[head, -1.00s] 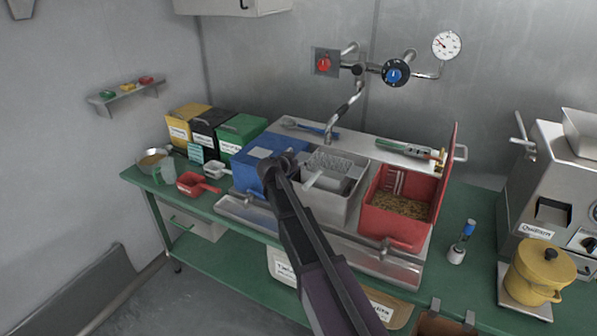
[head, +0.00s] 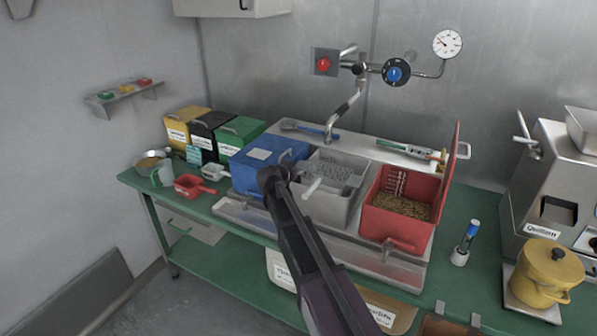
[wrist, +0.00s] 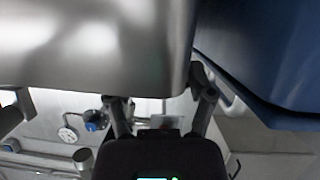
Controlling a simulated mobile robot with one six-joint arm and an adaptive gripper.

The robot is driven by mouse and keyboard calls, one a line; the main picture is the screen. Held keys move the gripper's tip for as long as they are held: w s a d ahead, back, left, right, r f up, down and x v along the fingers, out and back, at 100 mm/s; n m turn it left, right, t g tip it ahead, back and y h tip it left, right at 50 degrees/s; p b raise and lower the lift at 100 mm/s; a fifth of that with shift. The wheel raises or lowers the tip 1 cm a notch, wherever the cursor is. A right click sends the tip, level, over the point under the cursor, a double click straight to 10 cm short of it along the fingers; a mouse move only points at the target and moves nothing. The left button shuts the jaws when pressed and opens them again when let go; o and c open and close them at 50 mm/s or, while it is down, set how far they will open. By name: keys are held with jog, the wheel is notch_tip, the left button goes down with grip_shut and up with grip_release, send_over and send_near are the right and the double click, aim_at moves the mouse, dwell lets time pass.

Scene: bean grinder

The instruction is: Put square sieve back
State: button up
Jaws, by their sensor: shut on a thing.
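The square sieve (head: 332,171), with a grey mesh and a pale handle (head: 312,187), is at the grey middle bin (head: 325,207) in the head view. Whether it is fully seated there is unclear. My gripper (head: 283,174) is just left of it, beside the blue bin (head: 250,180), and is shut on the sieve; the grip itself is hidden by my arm. In the wrist view my gripper's fingers (wrist: 163,100) reach up behind a large steel-coloured wall (wrist: 90,45), which hides their tips. I cannot tell for sure which part that wall is.
A red bin (head: 402,208) with grain and a raised lid stands to the right. A faucet (head: 345,115) hangs behind the bins. A red scoop (head: 190,187) and small containers lie at left. A yellow pot (head: 546,270) and a steel machine (head: 550,190) stand at right.

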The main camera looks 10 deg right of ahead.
jog(key=shift+f+b, duration=0.35)
jog(key=shift+f, duration=0.05)
jog(key=o, duration=1.3)
jog(key=shift+r, duration=0.15)
jog(key=shift+r+p, duration=0.6)
jog(key=shift+p, duration=0.15)
jog(key=shift+p+v, duration=2.15)
jog(key=shift+v, duration=3.8)
jog(key=shift+f, duration=0.1)
